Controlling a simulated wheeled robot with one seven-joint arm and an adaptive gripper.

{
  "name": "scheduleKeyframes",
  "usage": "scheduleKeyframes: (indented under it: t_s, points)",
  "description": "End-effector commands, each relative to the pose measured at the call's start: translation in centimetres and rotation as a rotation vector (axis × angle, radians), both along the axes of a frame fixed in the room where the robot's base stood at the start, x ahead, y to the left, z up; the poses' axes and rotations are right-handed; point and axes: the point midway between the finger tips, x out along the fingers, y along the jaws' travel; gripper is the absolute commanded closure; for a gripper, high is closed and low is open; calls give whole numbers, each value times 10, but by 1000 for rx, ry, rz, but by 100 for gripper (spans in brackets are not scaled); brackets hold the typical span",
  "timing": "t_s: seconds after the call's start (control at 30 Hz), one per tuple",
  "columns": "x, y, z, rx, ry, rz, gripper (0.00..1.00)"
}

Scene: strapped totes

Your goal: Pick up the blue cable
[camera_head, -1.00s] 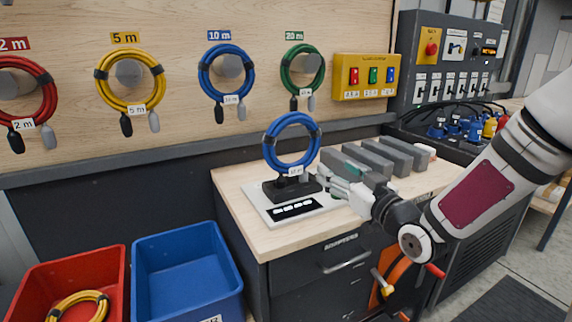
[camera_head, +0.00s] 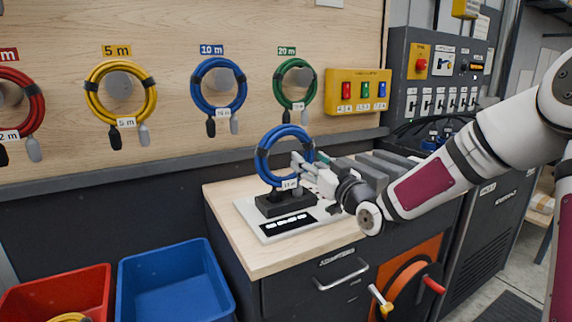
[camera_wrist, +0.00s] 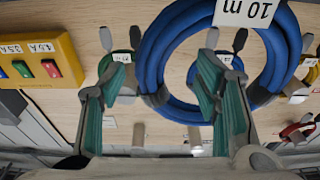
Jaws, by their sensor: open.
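A coiled blue cable (camera_head: 262,163) stands upright on a black holder (camera_head: 285,201) on the workbench. Its 10 m tag shows large in the wrist view, where the blue coil (camera_wrist: 156,50) fills the upper middle. My gripper (camera_head: 302,160) is at the right side of this coil in the head view. In the wrist view my gripper (camera_wrist: 168,62) is open, with one green-padded finger outside the ring and the other overlapping the ring's inside. The near side of the coil shows between the fingers; contact cannot be told. Another blue cable (camera_head: 199,87) hangs on the wall under the 10 m sign.
Red, yellow (camera_head: 92,93) and green (camera_head: 280,82) cables hang on the wall. A blue bin (camera_head: 175,285) and a red bin (camera_head: 60,295) stand left of the bench (camera_head: 255,258). Grey blocks (camera_head: 385,165) stand behind my gripper. A yellow switch box (camera_head: 358,105) is on the wall.

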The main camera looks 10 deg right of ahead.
Motion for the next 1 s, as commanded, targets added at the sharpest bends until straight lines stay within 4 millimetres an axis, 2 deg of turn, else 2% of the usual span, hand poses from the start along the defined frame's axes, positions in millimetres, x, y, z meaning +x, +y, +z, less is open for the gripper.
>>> scheduleKeyframes:
  t_s: [0.1,0.2,0.47,0.57,0.73,1.0]
  points:
    - [17,5,2,1,-1,1,43]
    - [25,7,3,1,0,0,43]
    - [28,8,4,0,1,0,43]
    - [28,8,4,0,1,0,61]
    - [28,7,4,-1,1,-1,100]
    - [28,7,6,0,-5,-2,100]
